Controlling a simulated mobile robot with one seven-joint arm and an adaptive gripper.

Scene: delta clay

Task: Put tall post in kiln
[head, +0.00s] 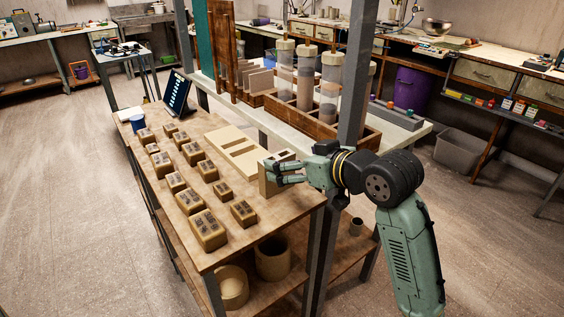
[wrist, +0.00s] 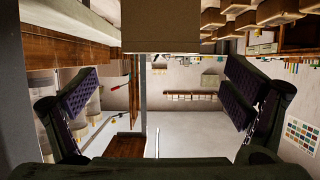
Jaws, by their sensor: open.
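A tan upright block with dark holes in its top (head: 268,179) stands at the table's right edge; it may be the tall post. My gripper (head: 282,172) is beside it, with fingers near its upper part. In the wrist view, my gripper (wrist: 163,100) is open, with ridged dark pads wide apart. A plain tan block face (wrist: 163,27), probably the same block, is at the top middle between the fingers' sides. I cannot tell whether a finger touches it. I cannot make out a kiln in either view.
Several tan stamped blocks (head: 208,229) stand in rows on the wooden table (head: 262,225). A pale slotted board (head: 233,147) lies behind the upright block. A grey metal post (head: 352,80) rises close to my gripper. Tall cylinders (head: 306,80) stand in a wooden rack behind.

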